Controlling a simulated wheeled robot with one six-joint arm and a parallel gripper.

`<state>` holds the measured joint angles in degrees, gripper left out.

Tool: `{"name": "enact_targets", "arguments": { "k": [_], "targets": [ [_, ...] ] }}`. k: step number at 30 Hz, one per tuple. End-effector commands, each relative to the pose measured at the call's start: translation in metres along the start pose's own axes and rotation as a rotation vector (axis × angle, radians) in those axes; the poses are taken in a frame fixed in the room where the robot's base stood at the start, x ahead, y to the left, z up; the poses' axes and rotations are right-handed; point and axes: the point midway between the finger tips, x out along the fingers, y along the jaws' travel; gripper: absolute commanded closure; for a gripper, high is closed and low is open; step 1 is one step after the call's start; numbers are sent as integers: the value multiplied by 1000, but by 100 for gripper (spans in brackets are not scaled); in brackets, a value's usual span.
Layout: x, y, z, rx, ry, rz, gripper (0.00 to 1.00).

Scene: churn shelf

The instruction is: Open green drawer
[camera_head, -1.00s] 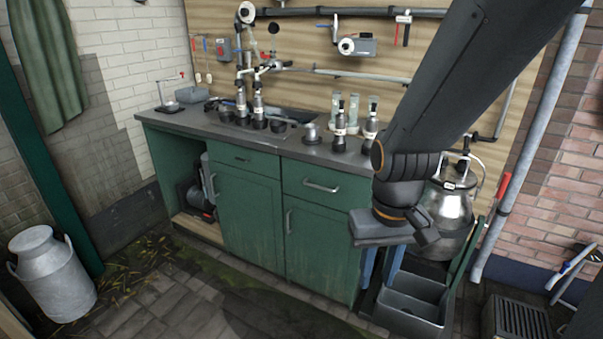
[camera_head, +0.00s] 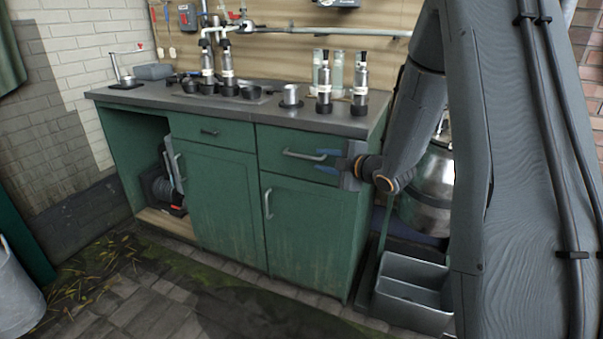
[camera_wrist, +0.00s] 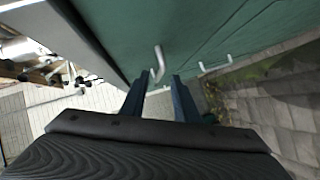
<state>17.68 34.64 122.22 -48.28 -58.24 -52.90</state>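The green cabinet has two top drawers. The right green drawer (camera_head: 275,143) is shut and has a silver bar handle (camera_head: 304,156). The left green drawer (camera_head: 222,132) is also shut, with a small dark handle. My gripper (camera_head: 329,160) is at the right end of the right drawer's handle, its blue fingers open and pointing left along the drawer front. In the wrist view my gripper's fingers (camera_wrist: 160,92) are apart with nothing between them, and the handle (camera_wrist: 158,64) lies just beyond their tips. I cannot tell whether they touch it.
Cabinet doors (camera_head: 305,225) with upright handles are below the drawers. The grey worktop (camera_head: 240,110) carries several bottles and cups. A grey bin (camera_head: 410,285) and a metal churn (camera_head: 432,190) stand to the right. The paved floor in front is clear.

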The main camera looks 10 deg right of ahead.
Motion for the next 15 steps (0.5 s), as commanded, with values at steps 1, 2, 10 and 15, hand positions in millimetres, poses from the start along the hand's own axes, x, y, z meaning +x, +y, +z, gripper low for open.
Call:
{"name": "enact_targets", "arguments": {
  "k": [1, 2, 10, 15],
  "targets": [
    [8, -8, 5, -43, 45, 31, 72],
    [10, -9, 5, -67, 71, 49, 72],
    [16, -11, 0, -172, 189, 138, 72],
    [33, -8, -5, -177, 194, 141, 72]
  ]
}}
